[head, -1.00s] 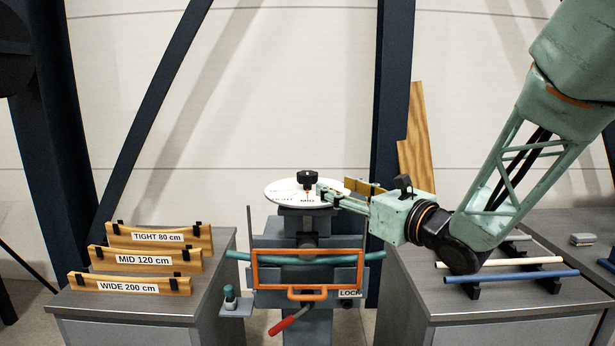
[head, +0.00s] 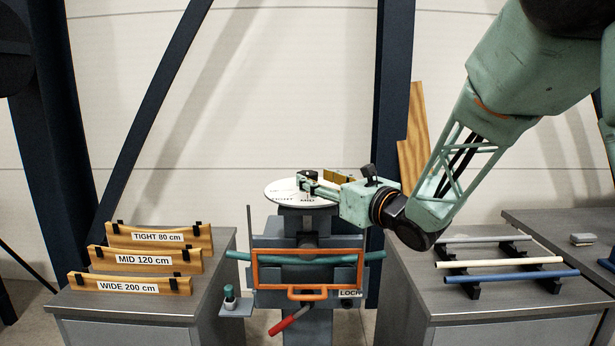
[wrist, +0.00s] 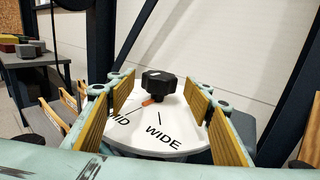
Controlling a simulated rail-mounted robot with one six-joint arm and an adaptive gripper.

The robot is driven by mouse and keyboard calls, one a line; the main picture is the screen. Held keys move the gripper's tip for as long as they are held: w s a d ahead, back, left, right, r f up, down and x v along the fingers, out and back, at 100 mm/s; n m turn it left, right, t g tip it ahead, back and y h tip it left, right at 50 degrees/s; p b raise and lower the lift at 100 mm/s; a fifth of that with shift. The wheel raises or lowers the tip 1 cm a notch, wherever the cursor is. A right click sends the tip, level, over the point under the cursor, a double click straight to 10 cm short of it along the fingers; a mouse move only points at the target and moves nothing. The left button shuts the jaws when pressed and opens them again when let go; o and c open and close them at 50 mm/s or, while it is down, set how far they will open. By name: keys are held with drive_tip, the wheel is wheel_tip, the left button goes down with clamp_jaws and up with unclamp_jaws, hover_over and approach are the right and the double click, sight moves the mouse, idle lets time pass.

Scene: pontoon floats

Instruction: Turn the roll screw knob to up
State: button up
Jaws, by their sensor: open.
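The black roll screw knob (wrist: 159,84) sits on a round white dial (wrist: 180,141) marked MID and WIDE in the wrist view. Its orange pointer faces the lower left, toward the MID side. In the head view the dial (head: 283,190) tops the grey stand, and the knob is largely hidden by my gripper (head: 318,181). My gripper is open at dial height. In the wrist view its yellow-padded fingers (wrist: 160,92) stand on either side of the knob, with a gap to each side. I cannot tell how far the fingertips reach past it.
An orange frame (head: 308,270) and a teal bar (head: 240,256) are on the stand below the dial, with a red-handled lever (head: 288,321). Labelled wooden formers (head: 141,261) stand on the left bench. Several rods (head: 511,277) lie on the right bench.

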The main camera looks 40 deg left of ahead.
sight(313, 177)
drive_tip(key=shift+x, duration=2.4)
drive_tip(key=shift+c, duration=0.9)
drive_tip(key=c, duration=0.7)
